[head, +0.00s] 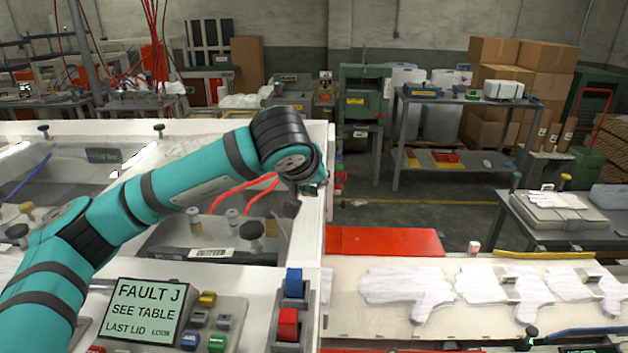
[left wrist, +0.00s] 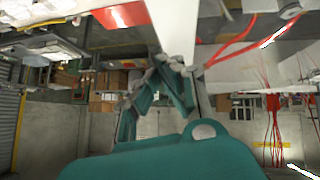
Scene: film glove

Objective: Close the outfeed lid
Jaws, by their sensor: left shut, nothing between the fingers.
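The outfeed bay (head: 190,240) is a dark recess in the white machine, with an "OUTFEED" label (head: 212,253) at its front edge and a black knob (head: 251,232) beside the label. I cannot make out the lid's panel clearly, nor its angle. My left arm reaches across the bay. My left gripper (head: 312,186) is shut and empty at the white right-hand frame of the machine, partly hidden by its wrist; I cannot tell if it touches. In the left wrist view its teal fingers (left wrist: 165,70) are close to a white edge. My right gripper is not in view.
A control panel (head: 170,318) reads "FAULT J, SEE TABLE, LAST LID LOOK". Red and blue switches (head: 289,310) stand right of it. Red hoses (head: 235,195) run behind my forearm. White gloves (head: 410,285) lie on the belt at right, beside a red cover (head: 385,241).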

